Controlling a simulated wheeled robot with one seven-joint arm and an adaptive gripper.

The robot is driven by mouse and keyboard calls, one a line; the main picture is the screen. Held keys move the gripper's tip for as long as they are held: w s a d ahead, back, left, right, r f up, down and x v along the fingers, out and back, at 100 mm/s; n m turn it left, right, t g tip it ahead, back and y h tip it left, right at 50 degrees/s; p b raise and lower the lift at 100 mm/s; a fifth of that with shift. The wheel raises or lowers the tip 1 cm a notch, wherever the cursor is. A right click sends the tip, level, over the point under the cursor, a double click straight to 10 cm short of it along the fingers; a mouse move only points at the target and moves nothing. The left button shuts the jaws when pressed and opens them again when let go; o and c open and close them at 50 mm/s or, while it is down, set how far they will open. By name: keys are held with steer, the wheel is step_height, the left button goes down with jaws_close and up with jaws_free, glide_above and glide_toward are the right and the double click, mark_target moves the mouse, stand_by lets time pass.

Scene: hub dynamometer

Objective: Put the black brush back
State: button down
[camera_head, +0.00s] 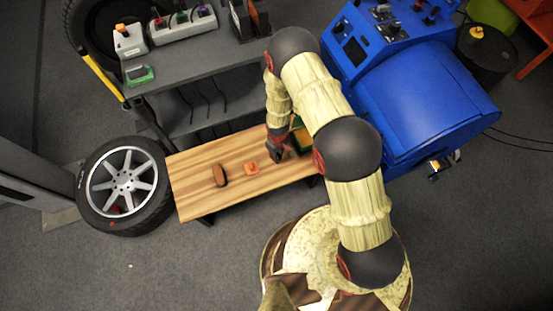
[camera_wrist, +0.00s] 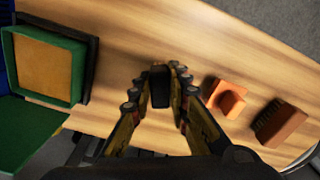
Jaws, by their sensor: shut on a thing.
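The black brush (camera_wrist: 159,88) is a small dark block between my fingertips in the wrist view. My gripper (camera_wrist: 160,80) is shut on it, over the wooden bench top (camera_wrist: 115,30). Whether the brush touches the wood I cannot tell. In the head view my gripper (camera_head: 280,152) is at the right part of the bench (camera_head: 195,195), and the brush cannot be made out there. A brown brush (camera_head: 220,175) lies on the bench left of an orange piece (camera_head: 251,168). Both show in the wrist view, the orange piece (camera_wrist: 228,98) nearer my gripper than the brown brush (camera_wrist: 280,124).
A green-walled box (camera_wrist: 76,72) with a tan inside stands left of my gripper in the wrist view. A grey shelf (camera_head: 190,55) stands behind the bench, a wheel (camera_head: 150,190) at its left, and a blue machine (camera_head: 430,100) at the right.

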steer(key=shift+w+a+f+b, duration=0.1)
steer(key=shift+f+b, duration=0.3)
steer(key=shift+f, duration=0.55)
steer(key=shift+w+a+f+b, duration=0.1)
steer(key=shift+f+b, duration=0.3)
steer(key=shift+f, duration=0.55)
steer(key=shift+s, duration=0.1)
steer(key=shift+f, duration=0.15)
steer(key=c, duration=1.8)
jaws_free()
steer(key=shift+o, duration=0.6)
